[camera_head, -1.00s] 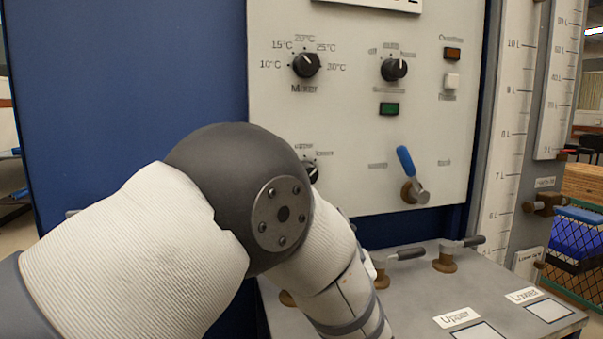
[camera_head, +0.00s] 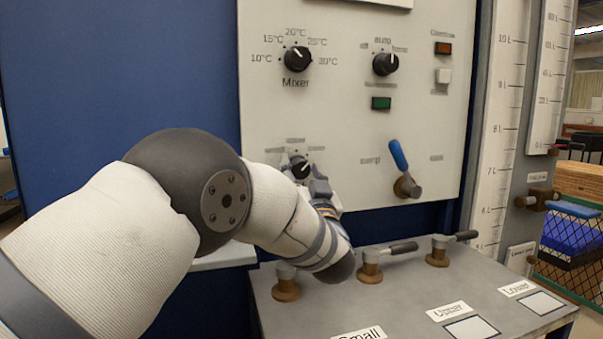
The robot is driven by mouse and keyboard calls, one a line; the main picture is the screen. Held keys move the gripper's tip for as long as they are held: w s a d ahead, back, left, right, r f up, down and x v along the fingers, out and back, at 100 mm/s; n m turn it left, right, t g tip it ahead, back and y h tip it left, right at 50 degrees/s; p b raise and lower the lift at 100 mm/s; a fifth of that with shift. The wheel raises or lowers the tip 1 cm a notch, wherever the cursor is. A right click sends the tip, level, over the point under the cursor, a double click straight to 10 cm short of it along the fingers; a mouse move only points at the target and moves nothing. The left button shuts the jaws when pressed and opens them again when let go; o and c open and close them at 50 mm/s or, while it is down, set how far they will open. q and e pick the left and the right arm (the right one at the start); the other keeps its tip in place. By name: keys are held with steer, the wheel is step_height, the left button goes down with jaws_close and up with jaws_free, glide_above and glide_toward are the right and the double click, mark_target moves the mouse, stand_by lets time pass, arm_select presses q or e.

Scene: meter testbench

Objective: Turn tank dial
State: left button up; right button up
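The tank dial (camera_head: 300,167) is a small black knob low on the white panel (camera_head: 350,130), with small blurred labels around it. My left arm comes in from the left. My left gripper (camera_head: 318,180) is at the panel, just right of and below the dial, and overlaps its lower edge in the picture. I cannot tell whether it touches the dial. Its fingers are small and partly hidden by my wrist, so its opening is unclear. My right gripper is not in view.
Above are the Mixer knob (camera_head: 298,59), a second knob (camera_head: 385,63) and a green button (camera_head: 381,103). A blue-handled lever (camera_head: 399,160) is right of the dial. Below, a grey bench (camera_head: 400,290) carries several valves with dark handles. Tall scales (camera_head: 503,120) stand at the right.

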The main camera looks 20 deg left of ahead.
arm_select(q)
steer(key=c, duration=0.8)
